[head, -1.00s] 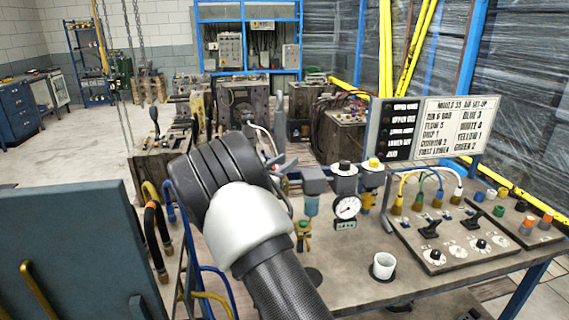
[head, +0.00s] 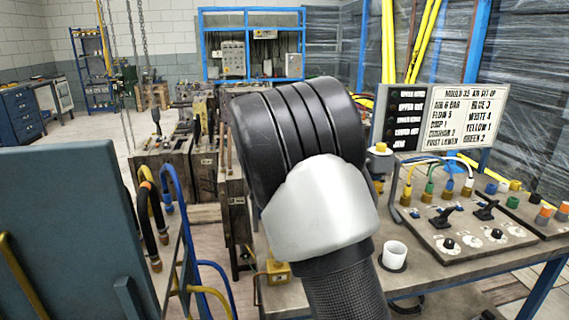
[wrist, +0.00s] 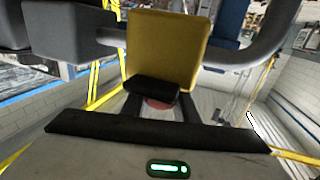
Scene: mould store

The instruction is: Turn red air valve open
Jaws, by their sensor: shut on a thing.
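In the wrist view my gripper (wrist: 158,112) is shut, with its dark fingers on either side of a small red part, which I take for the red air valve (wrist: 160,104). Most of that part is hidden by the fingers and a black piece above it. A yellow block (wrist: 165,45) fills the upper middle, just beyond the fingers. In the head view my arm covers the gripper and the red valve. A yellow-brass fitting (head: 278,272) shows at the bench edge, left of my arm. How far the valve is turned cannot be told.
The bench (head: 425,272) holds a white cup (head: 394,254), a switch panel (head: 445,240) with coloured hoses, and a set-up board (head: 460,118). A blue-grey panel (head: 65,235) and hoses (head: 160,215) stand at left. Machine blocks (head: 160,165) stand behind.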

